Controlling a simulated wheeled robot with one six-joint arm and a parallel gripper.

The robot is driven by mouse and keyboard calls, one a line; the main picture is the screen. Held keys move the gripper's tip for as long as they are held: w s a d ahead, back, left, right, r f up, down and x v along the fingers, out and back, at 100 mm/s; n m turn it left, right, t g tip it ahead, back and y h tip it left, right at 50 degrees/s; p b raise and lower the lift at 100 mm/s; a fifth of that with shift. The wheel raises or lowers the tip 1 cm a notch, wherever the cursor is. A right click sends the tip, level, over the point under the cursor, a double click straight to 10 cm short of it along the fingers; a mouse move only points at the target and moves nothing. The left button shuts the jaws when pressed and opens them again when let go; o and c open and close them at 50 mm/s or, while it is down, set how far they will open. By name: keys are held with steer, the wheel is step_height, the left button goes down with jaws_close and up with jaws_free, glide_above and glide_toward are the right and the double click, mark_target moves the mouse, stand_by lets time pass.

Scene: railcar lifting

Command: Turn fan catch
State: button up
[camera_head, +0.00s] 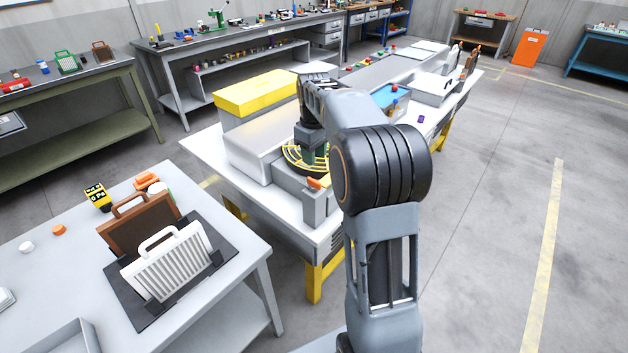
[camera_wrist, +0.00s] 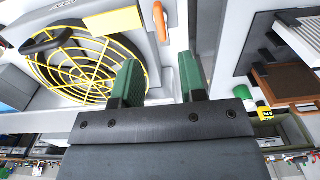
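The fan (camera_wrist: 82,66) shows under a round yellow wire guard in the wrist view; in the head view the guard (camera_head: 291,158) is partly hidden by my arm. An orange handle-like piece (camera_wrist: 160,20), which may be the fan catch, stands at the guard's edge; it also shows in the head view (camera_head: 315,183). My gripper (camera_wrist: 160,80) has two green fingers, apart with nothing between them. In the wrist view they show beside the guard, with the orange piece above the gap. Contact cannot be told. In the head view my gripper (camera_head: 315,157) is partly hidden.
A black handle (camera_wrist: 47,41) and a yellow bar (camera_wrist: 112,20) lie by the guard. A yellow box (camera_head: 256,95) stands behind the fan unit. A white slatted panel (camera_head: 170,262) and a brown framed panel (camera_head: 140,225) stand on the left table. The right floor is clear.

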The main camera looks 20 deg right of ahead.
mark_target(314, 180)
step_height(314, 180, down, 9)
steer(key=shift+f, duration=0.2)
stand_by(0.4)
jaws_close()
